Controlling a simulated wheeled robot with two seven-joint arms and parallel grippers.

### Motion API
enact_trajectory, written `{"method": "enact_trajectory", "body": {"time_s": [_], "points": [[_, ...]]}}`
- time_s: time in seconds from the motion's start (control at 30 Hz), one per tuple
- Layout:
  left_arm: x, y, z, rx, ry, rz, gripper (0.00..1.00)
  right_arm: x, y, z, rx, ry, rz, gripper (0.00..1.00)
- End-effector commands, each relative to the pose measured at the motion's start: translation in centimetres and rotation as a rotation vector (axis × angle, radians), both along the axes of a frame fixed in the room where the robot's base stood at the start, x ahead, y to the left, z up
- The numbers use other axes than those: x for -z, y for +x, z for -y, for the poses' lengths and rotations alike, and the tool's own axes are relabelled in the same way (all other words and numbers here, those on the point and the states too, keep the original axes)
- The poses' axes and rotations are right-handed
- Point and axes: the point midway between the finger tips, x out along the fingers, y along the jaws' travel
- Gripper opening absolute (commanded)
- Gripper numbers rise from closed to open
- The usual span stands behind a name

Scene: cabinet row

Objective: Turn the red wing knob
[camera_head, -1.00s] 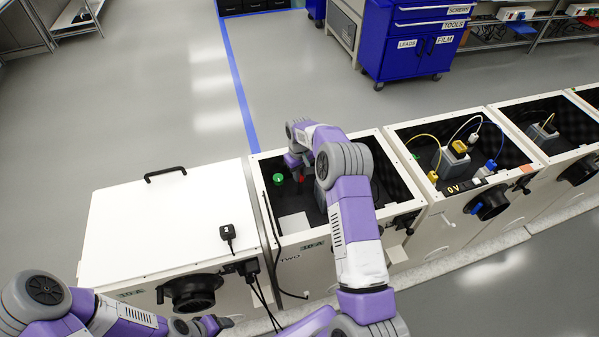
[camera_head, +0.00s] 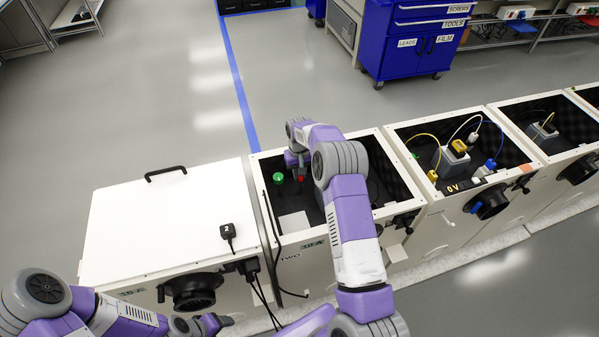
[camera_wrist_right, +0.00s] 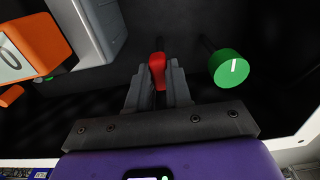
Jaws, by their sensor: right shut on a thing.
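The red wing knob (camera_wrist_right: 157,68) shows in the right wrist view between the fingertips of my right gripper (camera_wrist_right: 158,88), which is shut on it. In the head view only a small bit of the red knob (camera_head: 301,179) shows beside my right gripper (camera_head: 296,166), inside the open white box marked TWO (camera_head: 255,190). My right arm covers part of that box. My left gripper (camera_head: 207,324) is at the bottom left, in front of the closed white box; its fingers are too unclear to judge.
A round green knob (camera_wrist_right: 229,68) is just right of the red knob in the wrist view. An orange device (camera_wrist_right: 35,40) and a grey block (camera_wrist_right: 97,30) are at its left. A closed white box (camera_head: 150,220) stands left; open boxes with cables stand right.

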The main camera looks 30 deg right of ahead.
Motion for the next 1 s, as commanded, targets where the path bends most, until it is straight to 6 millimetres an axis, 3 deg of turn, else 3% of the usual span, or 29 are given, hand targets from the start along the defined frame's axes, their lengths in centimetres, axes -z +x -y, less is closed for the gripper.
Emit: {"method": "enact_trajectory", "body": {"time_s": [0.07, 0.1, 0.23, 0.57, 1.0], "points": [[0.0, 0.0, 0.0, 0.0, 0.0, 0.0, 0.64, -0.1, 0.1, 0.0, 0.004, 0.0, 0.003, 0.0], [0.0, 0.0, 0.0, 0.0, 0.0, 0.0, 0.64, -0.1, 0.1, 0.0, 0.004, 0.0, 0.002, 0.25], [0.0, 0.0, 0.0, 0.0, 0.0, 0.0, 0.64, 0.0, 0.0, 0.0, 0.003, 0.0, 0.002, 0.45], [-0.1, 0.0, 0.0, 0.0, 0.0, 0.0, 0.64, -0.4, 0.0, 0.0, 0.001, 0.0, 0.002, 0.45], [-1.6, 0.0, 0.0, 0.0, 0.0, 0.0, 0.64, -6.9, 0.1, 0.0, 0.002, 0.0, 0.003, 0.45]]}}
